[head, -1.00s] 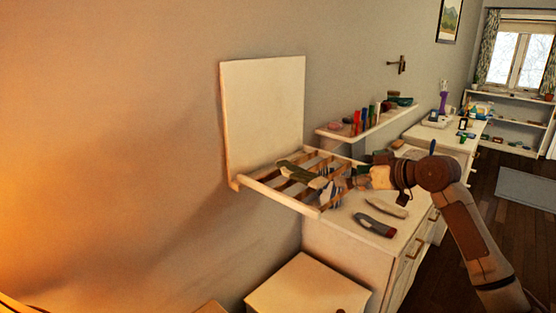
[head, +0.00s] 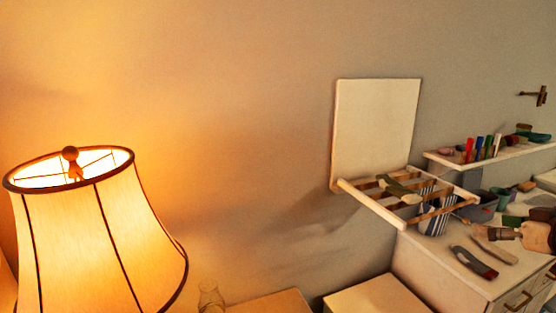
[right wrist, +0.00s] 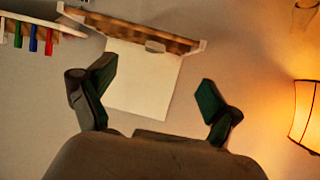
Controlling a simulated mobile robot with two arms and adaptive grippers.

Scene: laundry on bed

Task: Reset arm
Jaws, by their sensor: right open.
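My left gripper is not in view. The panel also shows upside down in the right wrist view (right wrist: 143,85).
A lit lamp (head: 95,240) stands at the left, with a glass vessel (head: 210,298) beside it. A wall shelf (head: 490,156) holds several coloured items. The dresser (head: 440,268) carries a grey and red item (head: 474,262). The wall between lamp and rack is clear.

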